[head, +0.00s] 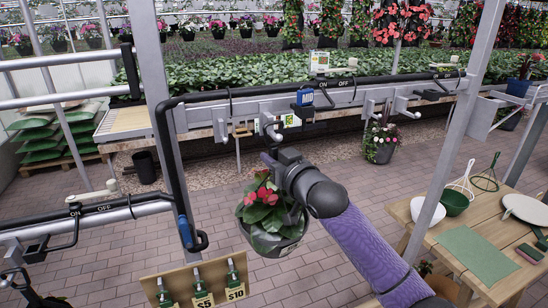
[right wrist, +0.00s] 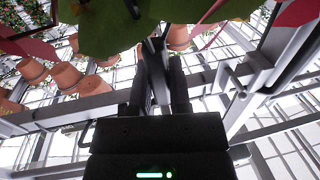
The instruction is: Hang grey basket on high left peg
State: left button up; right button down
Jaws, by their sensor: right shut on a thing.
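The grey basket (head: 272,240) is a dark grey pot of green leaves and red flowers. It hangs in the air below my right gripper (head: 270,133). In the right wrist view, my right gripper (right wrist: 155,72) is shut on a thin grey piece, seemingly the basket's hanger; large leaves fill the top there. In the head view the gripper is in front of the upper rail (head: 345,90). Pale pegs stick out below that rail, one at its right part (head: 400,104). My left gripper is not in view.
Another hanging basket (head: 381,142) with pink and white flowers hangs on the right. A wooden table (head: 420,215) with bowls stands at lower right. A lower rail (head: 110,212) with a black hose is at left, and a price board (head: 195,285) in front.

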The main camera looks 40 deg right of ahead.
jog(key=shift+w, duration=0.1)
dwell(0.3)
jog(key=shift+f+b, duration=0.3)
jog(key=shift+f, duration=0.4)
